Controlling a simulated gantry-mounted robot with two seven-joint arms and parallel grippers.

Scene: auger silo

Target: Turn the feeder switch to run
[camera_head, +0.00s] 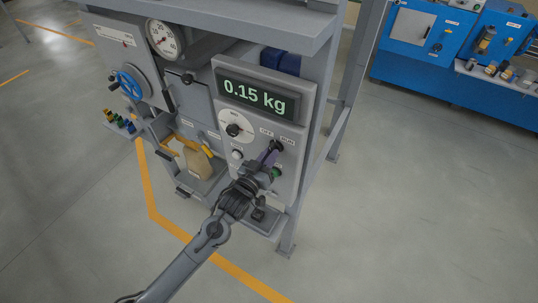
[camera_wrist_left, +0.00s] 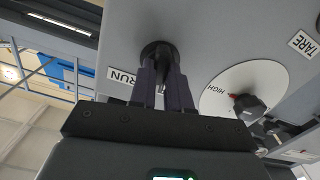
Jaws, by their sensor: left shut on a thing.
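The feeder switch (camera_head: 277,145) is a black knob on the grey control panel, with OFF to its upper left and RUN to its right. In the left wrist view the switch (camera_wrist_left: 156,48) stands between my fingers, and the RUN label (camera_wrist_left: 122,76) shows beside it. My left gripper (camera_head: 267,157) is shut on the switch, coming from below. Its dark purple fingers (camera_wrist_left: 160,82) hide part of the knob, so I cannot tell for sure which way it points. My right gripper is not in view.
A display (camera_head: 255,96) above reads 0.15 kg. A dial with a black knob (camera_head: 234,130) sits left of the switch, and a green button (camera_head: 277,172) is just below it. A brown bag (camera_head: 199,163) stands in the bay at left. A blue bench (camera_head: 455,75) stands at the back right.

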